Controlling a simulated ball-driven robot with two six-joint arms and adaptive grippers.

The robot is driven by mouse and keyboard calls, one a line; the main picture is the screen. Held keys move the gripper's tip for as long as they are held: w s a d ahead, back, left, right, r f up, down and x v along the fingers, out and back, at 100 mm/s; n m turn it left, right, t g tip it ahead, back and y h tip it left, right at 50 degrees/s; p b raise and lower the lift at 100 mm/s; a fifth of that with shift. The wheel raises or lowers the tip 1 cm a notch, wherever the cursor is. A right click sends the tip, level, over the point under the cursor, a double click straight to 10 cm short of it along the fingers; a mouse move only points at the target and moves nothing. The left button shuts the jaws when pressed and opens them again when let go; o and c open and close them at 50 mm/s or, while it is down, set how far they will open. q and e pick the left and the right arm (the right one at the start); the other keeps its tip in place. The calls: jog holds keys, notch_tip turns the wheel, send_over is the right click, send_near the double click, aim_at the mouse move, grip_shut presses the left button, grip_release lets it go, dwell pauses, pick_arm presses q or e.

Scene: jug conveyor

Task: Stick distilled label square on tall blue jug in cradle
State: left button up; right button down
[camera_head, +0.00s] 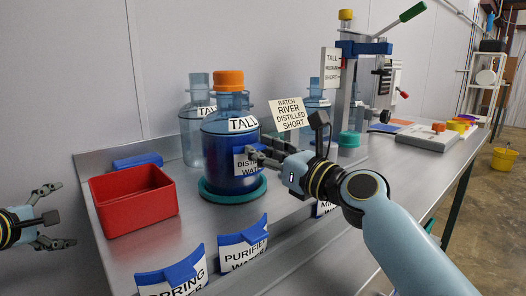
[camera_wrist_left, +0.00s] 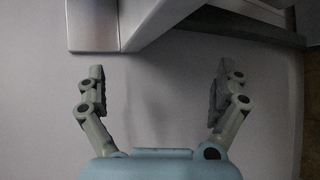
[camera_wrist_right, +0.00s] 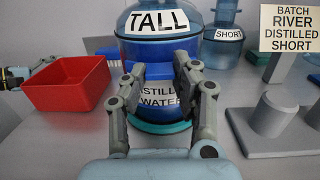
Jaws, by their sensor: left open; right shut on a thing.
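The tall blue jug (camera_head: 218,150) with an orange cap and a TALL tag stands upright in the green ring cradle (camera_head: 232,194). It also fills the top middle of the right wrist view (camera_wrist_right: 160,48). My right gripper (camera_head: 266,150) is shut on the distilled water label (camera_wrist_right: 157,92), at the jug's front below the TALL tag. The label's text faces outward and looks about level; the fingers hide part of it. I cannot tell whether its back touches the jug. My left gripper (camera_head: 54,216) is open and empty, off the bench's left end.
A red bin (camera_head: 135,200) stands left of the jug. Spring (camera_head: 175,278) and purified (camera_head: 243,243) label holders line the front edge. A batch sign (camera_head: 290,113) reads RIVER DISTILLED SHORT. Clear jugs (camera_head: 194,140) stand behind, and a press-like stand (camera_head: 350,90) is further right.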

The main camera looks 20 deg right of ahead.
pick_arm(q)
jog(key=w+d+r+n+t+h, duration=0.1)
jog(key=w+d+r, duration=0.1)
jog(key=r, duration=0.5)
jog(key=w+d+r+n+t+h, duration=0.1)
jog(key=d+r+h, duration=0.1)
jog(key=r, duration=0.5)
jog(key=n+g+h, duration=0.3)
jog(key=g+h, duration=0.1)
jog(key=h, duration=0.2)
send_near(218, 106)
jog(key=w+a+f, duration=0.2)
jog(key=w+a, duration=0.5)
jog(key=a, duration=0.2)
jog(key=s+d+r+g+h, duration=0.1)
jog(key=s+d+g+h, duration=0.25)
jog(key=d, duration=0.55)
jog(key=shift+n, duration=0.4)
jog(key=x, duration=1.1)
jog(key=shift+s+d, duration=0.15)
jog(key=shift+s, duration=0.2)
jog(key=shift+s, duration=0.1)
jog(key=c, duration=1.5)
jog(key=shift+c, duration=0.2)
